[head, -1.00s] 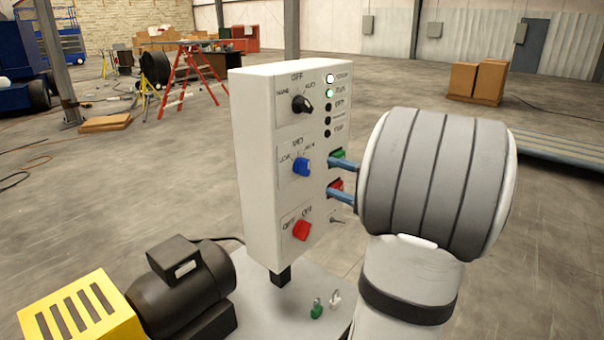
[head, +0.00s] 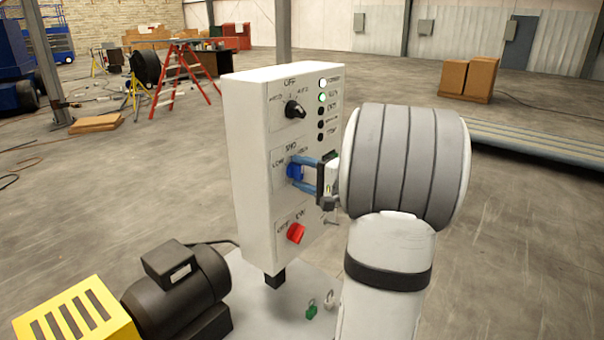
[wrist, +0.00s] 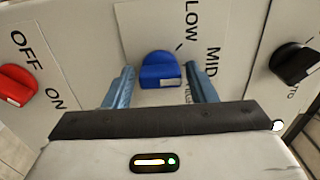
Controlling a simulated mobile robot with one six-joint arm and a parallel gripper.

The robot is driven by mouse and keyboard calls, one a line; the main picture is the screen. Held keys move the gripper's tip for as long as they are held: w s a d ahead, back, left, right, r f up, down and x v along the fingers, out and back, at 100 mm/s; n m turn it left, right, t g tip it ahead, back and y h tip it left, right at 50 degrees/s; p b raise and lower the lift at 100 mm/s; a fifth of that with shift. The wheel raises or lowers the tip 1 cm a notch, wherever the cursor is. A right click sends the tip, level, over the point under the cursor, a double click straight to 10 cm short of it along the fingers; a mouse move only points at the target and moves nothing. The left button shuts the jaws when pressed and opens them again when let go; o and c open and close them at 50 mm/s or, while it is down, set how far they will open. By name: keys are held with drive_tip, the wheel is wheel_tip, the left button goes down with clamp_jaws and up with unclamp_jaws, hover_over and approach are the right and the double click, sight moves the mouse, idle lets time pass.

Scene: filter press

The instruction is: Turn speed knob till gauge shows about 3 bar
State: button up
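The blue speed knob (head: 294,171) is on the front of the white control box (head: 247,170), in the middle panel marked LOW and MID. My gripper (wrist: 160,68) is open with its two blue fingers on either side of this knob. In the wrist view the blue knob (wrist: 160,71) stands between the fingers, with a gap on each side. The fingertips are close to the panel. No pressure gauge shows in either view.
A red OFF/ON knob (head: 295,233) is below, and a black selector (head: 294,109) above. Indicator lamps (head: 322,98) run down the box's right side, the top two lit. A black motor (head: 178,288) with a yellow guard (head: 78,318) stands at lower left.

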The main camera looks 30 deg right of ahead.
drive_tip(key=c, duration=0.8)
drive_tip(key=shift+o, duration=0.2)
drive_tip(key=shift+m, duration=0.3)
drive_tip(key=m+b, duration=0.1)
drive_tip(key=m, duration=0.2)
drive_tip(key=shift+m, duration=0.3)
drive_tip(key=m, duration=0.4)
drive_tip(key=shift+m, duration=0.3)
drive_tip(key=o, duration=1)
